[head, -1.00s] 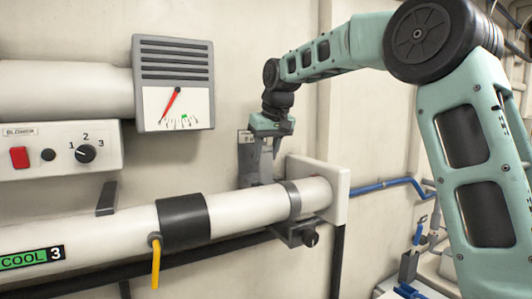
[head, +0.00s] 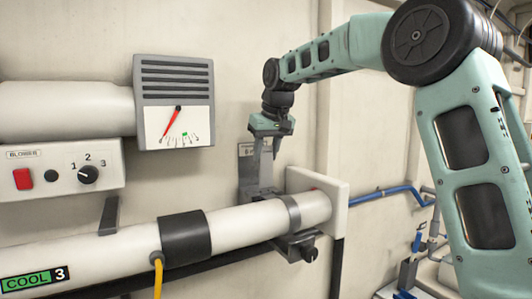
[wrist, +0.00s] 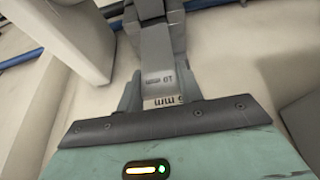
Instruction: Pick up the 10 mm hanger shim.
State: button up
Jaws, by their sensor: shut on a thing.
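My gripper (head: 265,156) is above the far end of the white pipe, close to the wall. In the wrist view, my gripper (wrist: 158,85) has its two grey fingers on either side of a grey block marked 10 mm, the hanger shim (wrist: 158,58); the marking appears upside down. The fingers are shut on it. In the head view the shim is too small and too much covered by the fingers to make out clearly. A pale label ending in "mm" (wrist: 165,101) shows between the fingers and my gripper's palm; its number is partly hidden.
The white pipe (head: 240,219) runs below with a grey clamp (head: 292,214) and a square white end plate (head: 330,190). A grey wall bracket (head: 247,172) stands beside my gripper. A gauge box (head: 174,100) and switch panel (head: 60,167) are to the left. A blue hose (head: 375,194) is right.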

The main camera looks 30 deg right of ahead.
jog(key=shift+r+p, duration=0.8)
jog(key=shift+r, duration=0.25)
jog(key=s+b, duration=0.6)
jog(key=s, duration=0.7)
jog(key=shift+b, duration=0.4)
dwell(0.5)
